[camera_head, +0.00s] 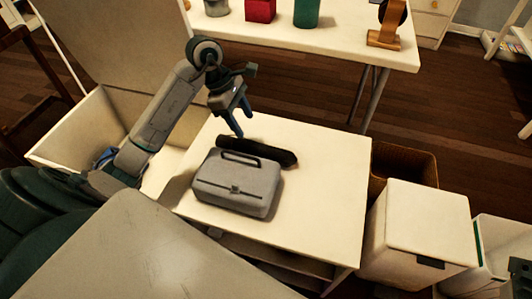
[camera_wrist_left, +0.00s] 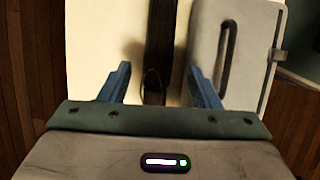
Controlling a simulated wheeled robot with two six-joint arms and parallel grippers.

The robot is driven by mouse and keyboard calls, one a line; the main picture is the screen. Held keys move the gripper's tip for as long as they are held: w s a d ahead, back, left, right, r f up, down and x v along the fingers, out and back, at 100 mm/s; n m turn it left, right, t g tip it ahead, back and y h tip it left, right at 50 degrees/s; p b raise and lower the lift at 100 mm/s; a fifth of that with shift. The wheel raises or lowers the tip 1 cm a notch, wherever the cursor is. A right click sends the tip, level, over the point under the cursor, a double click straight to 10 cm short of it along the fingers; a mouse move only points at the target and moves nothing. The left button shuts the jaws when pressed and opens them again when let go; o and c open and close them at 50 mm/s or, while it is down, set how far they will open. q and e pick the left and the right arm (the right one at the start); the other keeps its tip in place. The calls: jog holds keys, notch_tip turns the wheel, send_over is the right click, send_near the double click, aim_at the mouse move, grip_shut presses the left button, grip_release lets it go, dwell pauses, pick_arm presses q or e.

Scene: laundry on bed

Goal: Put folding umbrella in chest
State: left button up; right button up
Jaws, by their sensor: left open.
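The dark folding umbrella (camera_head: 272,153) lies on the small cream table (camera_head: 320,200), right behind a grey case. It also shows in the left wrist view as a long dark strip (camera_wrist_left: 160,38) with a thin loop at its near end. My left gripper (camera_head: 244,125) is open and empty, pointing down above the umbrella's left part. In the wrist view the umbrella lies between its two blue fingers (camera_wrist_left: 158,68). The cream chest (camera_head: 72,120) stands at the left with its lid (camera_head: 110,40) raised; my left arm hides part of its inside.
The grey case (camera_head: 238,184) with a handle lies close beside the umbrella. A brown basket (camera_head: 405,160) and a white lidded bin (camera_head: 425,220) stand right of the table. Its right part is clear.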

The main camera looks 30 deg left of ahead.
aim_at(252, 144)
pick_arm(q)
jog(key=b+x, duration=0.1)
jog(key=x, duration=0.4)
jog(key=shift+f, duration=0.25)
jog(key=x, duration=0.2)
jog(key=a+b+x, duration=0.1)
jog(key=x, duration=0.2)
jog(key=shift+f, duration=0.25)
jog(key=shift+r, duration=0.1)
jog(key=c, duration=1)
